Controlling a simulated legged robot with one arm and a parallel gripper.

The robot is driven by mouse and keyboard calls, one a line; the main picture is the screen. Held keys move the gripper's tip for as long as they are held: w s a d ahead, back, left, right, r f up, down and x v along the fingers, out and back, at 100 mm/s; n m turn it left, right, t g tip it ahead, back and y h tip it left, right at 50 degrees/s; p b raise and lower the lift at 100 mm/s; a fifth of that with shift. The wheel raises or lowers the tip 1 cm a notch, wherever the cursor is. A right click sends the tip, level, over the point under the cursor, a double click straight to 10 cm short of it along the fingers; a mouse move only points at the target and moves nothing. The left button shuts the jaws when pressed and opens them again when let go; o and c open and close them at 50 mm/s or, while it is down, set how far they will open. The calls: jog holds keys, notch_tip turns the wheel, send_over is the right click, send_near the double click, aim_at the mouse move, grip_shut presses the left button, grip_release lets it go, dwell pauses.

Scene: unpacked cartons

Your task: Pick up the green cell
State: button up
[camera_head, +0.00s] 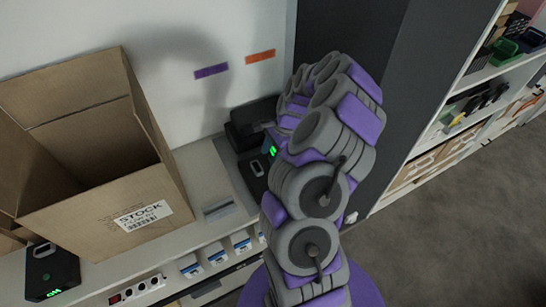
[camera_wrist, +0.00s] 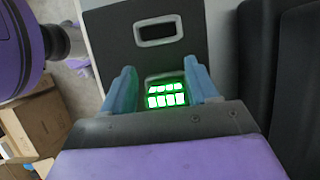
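In the wrist view, a black cell (camera_wrist: 110,50) with a slotted grey-rimmed handle has a bright green lit display. My gripper (camera_wrist: 158,75) has its two blue fingers spread wide, one on each side of the display. The cell's body reaches past the fingers at the top, and I cannot tell whether they touch it. In the head view, a black cell with a green light (camera_head: 255,165) stands on the counter beside my arm, partly hidden by it. My gripper is hidden behind the arm there.
A second black unit with green digits (camera_head: 52,272) sits at the lower left. An open cardboard carton (camera_head: 105,205) marked STOCK stands on the counter (camera_head: 205,175). A dark cabinet panel (camera_head: 400,90) rises right of my arm. A power strip (camera_head: 138,290) lies along the counter front.

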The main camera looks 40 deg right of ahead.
jog(key=shift+a, duration=0.15)
jog(key=shift+c, duration=0.7)
jog(key=shift+f, duration=0.15)
jog(key=shift+c, duration=0.7)
jog(key=shift+d+f, duration=0.1)
jog(key=shift+d, duration=1.05)
jog(key=c, duration=0.3)
jog(key=shift+s+d, duration=0.1)
jog(key=shift+d, duration=0.1)
jog(key=shift+c, duration=1.6)
jog(key=shift+a, duration=0.2)
grip_shut()
